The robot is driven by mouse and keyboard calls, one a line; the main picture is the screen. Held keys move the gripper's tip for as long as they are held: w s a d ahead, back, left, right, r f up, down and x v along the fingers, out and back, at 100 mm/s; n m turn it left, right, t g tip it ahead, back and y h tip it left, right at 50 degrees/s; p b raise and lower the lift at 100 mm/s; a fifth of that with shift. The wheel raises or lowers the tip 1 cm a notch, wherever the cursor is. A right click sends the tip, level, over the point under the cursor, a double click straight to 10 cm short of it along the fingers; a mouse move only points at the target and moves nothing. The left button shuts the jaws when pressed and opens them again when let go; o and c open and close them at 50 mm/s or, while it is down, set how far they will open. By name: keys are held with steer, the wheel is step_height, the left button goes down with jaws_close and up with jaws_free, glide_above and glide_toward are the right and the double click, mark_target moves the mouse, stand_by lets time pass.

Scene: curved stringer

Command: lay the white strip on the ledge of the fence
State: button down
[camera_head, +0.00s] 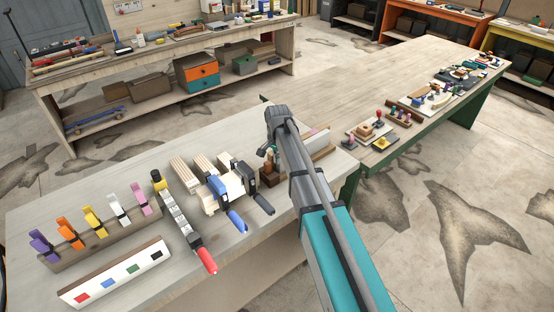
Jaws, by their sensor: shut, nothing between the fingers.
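My gripper (269,153) is shut and empty. It points down over the near bench, just above or beside a small dark brown block (272,176); I cannot tell if they touch. Right of it, partly hidden behind my arm, is a low brown wooden piece (322,153), which may be the fence with its ledge. A pale pinkish-white flat piece (317,132) shows at its back edge; I cannot tell whether this is the white strip. Another whitish piece (226,186) lies among the blue and black clamps to the left.
Coloured spring clamps (97,222) stand on a wooden rail at left. A white-faced block with coloured squares (118,272) lies in front. A red-handled bar clamp (188,228) and pale wood blocks (187,174) lie near the middle. Small items line the right bench.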

mark_target(280, 165)
steer(key=shift+f+b, duration=1.95)
steer(key=shift+f, duration=0.3)
steer(key=shift+w+d, duration=0.5)
steer(key=shift+w, duration=0.2)
steer(key=shift+r, duration=0.2)
step_height(280, 165, up, 10)
steer(key=p, duration=1)
steer(key=shift+f, duration=0.2)
steer(key=shift+s, duration=0.15)
